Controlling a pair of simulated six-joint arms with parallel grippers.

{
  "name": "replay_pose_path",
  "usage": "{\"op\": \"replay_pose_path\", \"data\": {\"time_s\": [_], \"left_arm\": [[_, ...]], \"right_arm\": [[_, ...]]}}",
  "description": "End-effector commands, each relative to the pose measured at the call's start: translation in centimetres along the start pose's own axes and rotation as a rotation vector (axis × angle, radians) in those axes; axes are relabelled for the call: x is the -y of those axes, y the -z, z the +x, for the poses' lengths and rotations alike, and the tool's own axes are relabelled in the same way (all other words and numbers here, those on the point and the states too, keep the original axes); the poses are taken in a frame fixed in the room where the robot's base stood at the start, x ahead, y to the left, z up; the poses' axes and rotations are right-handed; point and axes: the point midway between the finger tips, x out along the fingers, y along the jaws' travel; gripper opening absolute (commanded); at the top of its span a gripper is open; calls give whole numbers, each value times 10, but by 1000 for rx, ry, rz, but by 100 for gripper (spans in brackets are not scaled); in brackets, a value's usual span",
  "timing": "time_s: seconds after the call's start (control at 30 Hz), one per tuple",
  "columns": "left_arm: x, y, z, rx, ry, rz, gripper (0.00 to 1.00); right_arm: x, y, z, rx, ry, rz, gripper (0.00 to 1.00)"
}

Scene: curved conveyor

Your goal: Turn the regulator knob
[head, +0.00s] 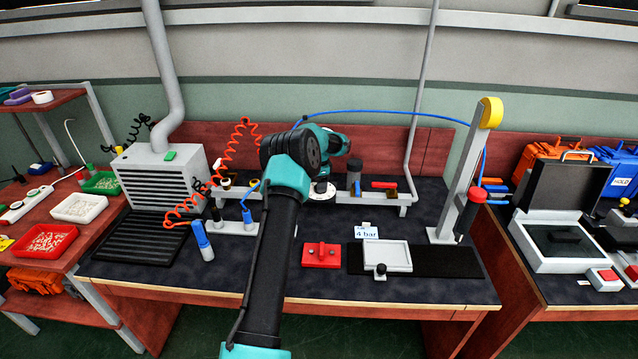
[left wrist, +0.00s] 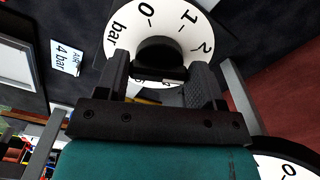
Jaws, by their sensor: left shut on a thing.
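The regulator's white dial (head: 318,196) shows just under my left gripper (head: 322,183) in the head view, at the middle of the bench. In the left wrist view the dial (left wrist: 191,42) carries black marks "bar", 0, 1 and 2. The black regulator knob (left wrist: 158,53) stands at the dial's centre. My left gripper (left wrist: 160,78) has one finger on each side of the knob and is shut on it. The fingers and palm hide part of the dial, including its pointer. A "4 bar" card (head: 367,232) lies on the bench. My right gripper is out of view.
A second white dial (left wrist: 282,167) shows at the lower right of the wrist view. A red block (head: 321,255) and a pale tray (head: 387,256) lie on the bench. A coiled orange hose (head: 238,140) stands left of my arm; a blue hose (head: 400,113) arches behind it.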

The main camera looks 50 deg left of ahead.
Motion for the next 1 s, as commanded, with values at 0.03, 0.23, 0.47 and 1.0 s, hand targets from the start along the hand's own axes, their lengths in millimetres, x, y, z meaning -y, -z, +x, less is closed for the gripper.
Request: {"op": "replay_pose_path", "data": {"time_s": [0.03, 0.23, 0.47, 1.0], "left_arm": [[0, 0, 0, 1, 0, -36, 38], [-1, 0, -1, 1, 0, -219, 38], [-2, 0, -1, 1, 1, -438, 38], [-5, 2, -1, 1, 0, -952, 38]], "right_arm": [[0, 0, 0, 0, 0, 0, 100], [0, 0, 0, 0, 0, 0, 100], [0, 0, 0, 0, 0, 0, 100], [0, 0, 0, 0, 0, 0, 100]]}}
